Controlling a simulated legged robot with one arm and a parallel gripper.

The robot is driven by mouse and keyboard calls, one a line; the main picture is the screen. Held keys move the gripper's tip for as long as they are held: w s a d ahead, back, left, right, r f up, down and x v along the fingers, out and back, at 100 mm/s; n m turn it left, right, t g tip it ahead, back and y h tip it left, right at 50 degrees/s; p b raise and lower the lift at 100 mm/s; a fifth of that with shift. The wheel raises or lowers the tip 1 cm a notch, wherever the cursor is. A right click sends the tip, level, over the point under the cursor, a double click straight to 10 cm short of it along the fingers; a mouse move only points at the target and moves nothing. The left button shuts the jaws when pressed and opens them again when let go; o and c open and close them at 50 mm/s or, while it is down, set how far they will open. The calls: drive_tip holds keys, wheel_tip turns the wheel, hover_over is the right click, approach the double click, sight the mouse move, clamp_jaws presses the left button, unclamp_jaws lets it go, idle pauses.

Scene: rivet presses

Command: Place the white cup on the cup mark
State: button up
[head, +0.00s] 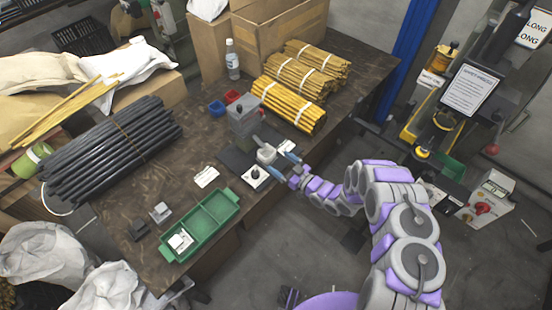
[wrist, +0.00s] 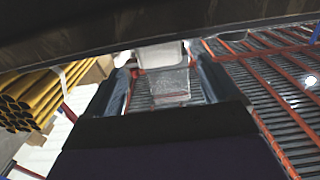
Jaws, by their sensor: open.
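The white cup (head: 266,154), pale and small in the head view, stands on the table beside a grey press-like device (head: 243,117). My gripper (head: 281,161) reaches in from the right, its two blue fingers apart and pointing at the cup. In the wrist view a whitish, partly see-through object (wrist: 166,72), likely the cup, shows between and beyond the spread fingers of my gripper (wrist: 165,88). I cannot tell whether they touch it. A white square with a dark round centre (head: 254,176), possibly the cup mark, lies just in front of the cup.
A green divided tray (head: 200,225) with white pieces lies at the table's front left. Dark rods (head: 110,145) lie at left, yellow tube bundles (head: 290,102) behind. A bottle (head: 232,60) and red and blue bins (head: 217,107) stand farther back. A small white label (head: 206,177) lies left of the square.

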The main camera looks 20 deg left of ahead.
drive_tip(key=p+v, duration=0.1)
drive_tip(key=v, duration=0.7)
drive_tip(key=shift+d, duration=0.25)
drive_tip(key=shift+s, duration=0.1)
